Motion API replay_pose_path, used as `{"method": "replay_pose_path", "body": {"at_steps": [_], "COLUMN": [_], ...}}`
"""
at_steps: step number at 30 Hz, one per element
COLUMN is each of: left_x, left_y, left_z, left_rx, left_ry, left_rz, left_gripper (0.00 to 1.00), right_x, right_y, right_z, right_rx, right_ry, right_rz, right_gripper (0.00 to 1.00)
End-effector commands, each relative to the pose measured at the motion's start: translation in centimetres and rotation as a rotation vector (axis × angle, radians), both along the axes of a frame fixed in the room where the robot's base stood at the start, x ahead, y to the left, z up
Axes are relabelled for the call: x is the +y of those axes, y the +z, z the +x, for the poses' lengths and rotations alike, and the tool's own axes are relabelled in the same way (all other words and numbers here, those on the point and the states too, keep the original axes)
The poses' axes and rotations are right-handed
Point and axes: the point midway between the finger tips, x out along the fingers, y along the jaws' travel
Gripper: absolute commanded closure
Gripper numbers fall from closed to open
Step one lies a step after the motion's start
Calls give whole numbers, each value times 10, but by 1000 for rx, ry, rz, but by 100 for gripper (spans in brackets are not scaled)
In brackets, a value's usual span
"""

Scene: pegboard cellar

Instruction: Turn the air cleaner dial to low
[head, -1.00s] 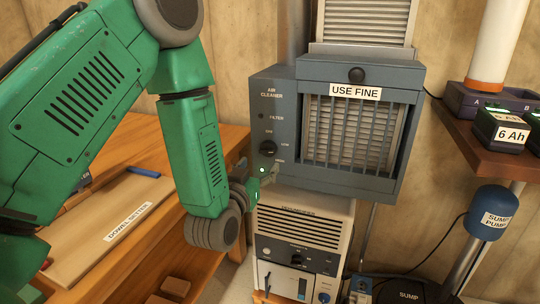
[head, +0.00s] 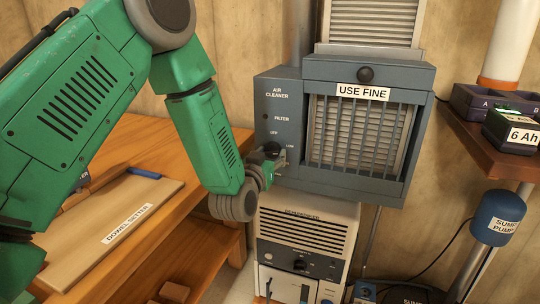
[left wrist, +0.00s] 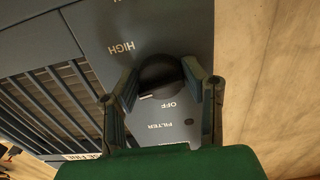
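The air cleaner (head: 268,185) is a blue-grey box on the wall with a side panel. Its round black dial (head: 272,148) sits below the OFF mark, with LOW and HIGH to its right. In the left wrist view the dial (left wrist: 160,74) appears upside down, with its light mark at the lower left, between OFF and the side hidden by a finger. My left gripper (left wrist: 161,85) has one finger on each side of the dial, seemingly touching it. In the head view this gripper (head: 272,168) covers the dial's lower part. The LOW label is hidden in the wrist view. My right gripper is not in view.
A dehumidifier (head: 305,235) stands under the air cleaner. A wooden bench (head: 130,150) with a dowel setter board (head: 110,215) is at the left. A shelf (head: 490,150) with a battery (head: 512,130) and a sump pump (head: 497,218) are at the right.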

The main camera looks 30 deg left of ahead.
Motion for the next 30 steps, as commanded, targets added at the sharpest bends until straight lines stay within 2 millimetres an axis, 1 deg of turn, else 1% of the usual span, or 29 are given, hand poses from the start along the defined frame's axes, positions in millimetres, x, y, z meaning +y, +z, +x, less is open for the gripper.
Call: {"method": "replay_pose_path", "body": {"at_steps": [1,4,8,11,19,20,21,30], "left_x": [5,5,5,4,4,4,4,3], "left_y": [-1,0,1,1,0,0,0,0], "left_z": [-1,-1,-1,-1,-1,-1,-1,-1], "left_rx": [1,-1,-25,-40,-44,-44,-44,-43], "left_ry": [12,14,14,11,11,12,12,9], "left_rz": [2,-13,-118,-173,-180,-180,-180,-180], "left_gripper": [91,90,90,90,90,51,41,41], "right_x": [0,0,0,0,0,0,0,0], "right_y": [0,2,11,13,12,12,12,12], "right_z": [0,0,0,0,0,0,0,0], "right_rx": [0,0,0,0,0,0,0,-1], "right_ry": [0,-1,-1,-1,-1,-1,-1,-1], "right_rz": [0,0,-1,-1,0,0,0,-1], "right_gripper": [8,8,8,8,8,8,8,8]}}
